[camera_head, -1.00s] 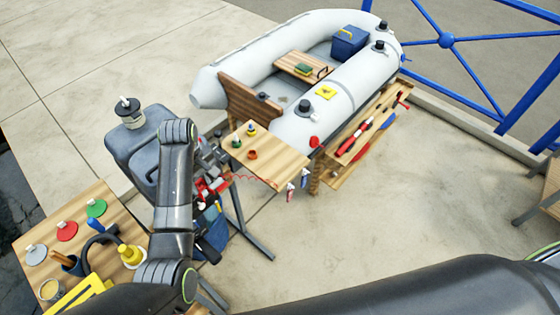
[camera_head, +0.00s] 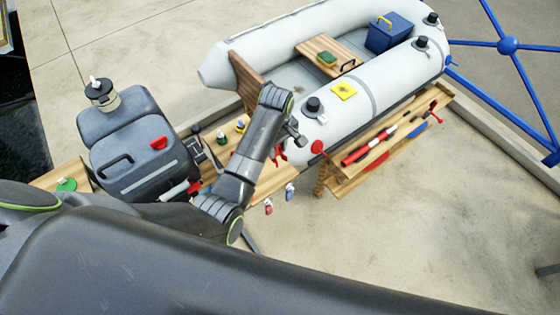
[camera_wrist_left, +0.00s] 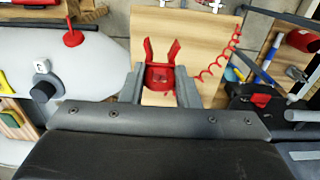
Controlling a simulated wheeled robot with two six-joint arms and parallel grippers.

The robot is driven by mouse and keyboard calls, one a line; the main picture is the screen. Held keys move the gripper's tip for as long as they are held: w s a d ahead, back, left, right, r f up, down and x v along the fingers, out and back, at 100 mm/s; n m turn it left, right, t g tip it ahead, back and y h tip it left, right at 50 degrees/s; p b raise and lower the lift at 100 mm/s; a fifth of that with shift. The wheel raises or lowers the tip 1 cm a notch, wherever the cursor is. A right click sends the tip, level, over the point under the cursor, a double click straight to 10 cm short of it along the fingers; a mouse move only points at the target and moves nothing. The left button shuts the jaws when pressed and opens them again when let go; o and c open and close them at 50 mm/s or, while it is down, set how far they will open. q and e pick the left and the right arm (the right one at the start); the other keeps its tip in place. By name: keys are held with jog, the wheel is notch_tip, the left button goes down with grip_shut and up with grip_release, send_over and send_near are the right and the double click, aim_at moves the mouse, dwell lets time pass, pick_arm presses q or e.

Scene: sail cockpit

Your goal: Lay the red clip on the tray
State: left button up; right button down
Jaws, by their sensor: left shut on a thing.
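My left gripper (camera_wrist_left: 160,90) is shut on the red clip (camera_wrist_left: 159,76), a U-shaped piece with two upright prongs between the fingers. In the head view the clip (camera_head: 278,156) shows as a small red bit beside the wrist. The wooden tray (camera_wrist_left: 198,35) lies beneath the clip in the wrist view; in the head view much of the tray (camera_head: 268,187) is hidden by my left arm. I cannot tell whether the clip touches it. A red coiled cord (camera_wrist_left: 217,65) runs to the right of the clip. My right gripper is not in view.
The grey inflatable boat (camera_head: 305,145) is close beyond the tray. The grey outboard motor (camera_head: 140,165) stands at the left. Small bottles (camera_head: 240,125) stand on the tray's far side. Two small clips (camera_head: 290,190) hang at its near edge. A rack (camera_head: 370,150) holds red tools.

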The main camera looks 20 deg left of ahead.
aim_at(276, 155)
pick_arm(q)
jog(key=shift+s+a+f, duration=0.1)
jog(key=shift+f, duration=0.5)
jog(key=shift+s+a+f, duration=0.1)
jog(key=shift+f, duration=0.45)
jog(key=shift+w+d+f, duration=0.1)
jog(key=shift+f, duration=2.35)
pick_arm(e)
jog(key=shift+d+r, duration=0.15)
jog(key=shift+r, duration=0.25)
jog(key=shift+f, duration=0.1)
pick_arm(q)
jog(key=o, duration=0.9)
jog(key=shift+f, duration=0.1)
jog(key=shift+o, duration=0.2)
jog(key=shift+r+p, duration=0.25)
jog(key=shift+p, duration=0.05)
notch_tip(276, 155, up, 12)
jog(key=shift+d+f+b, duration=0.1)
jog(key=shift+b, duration=0.35)
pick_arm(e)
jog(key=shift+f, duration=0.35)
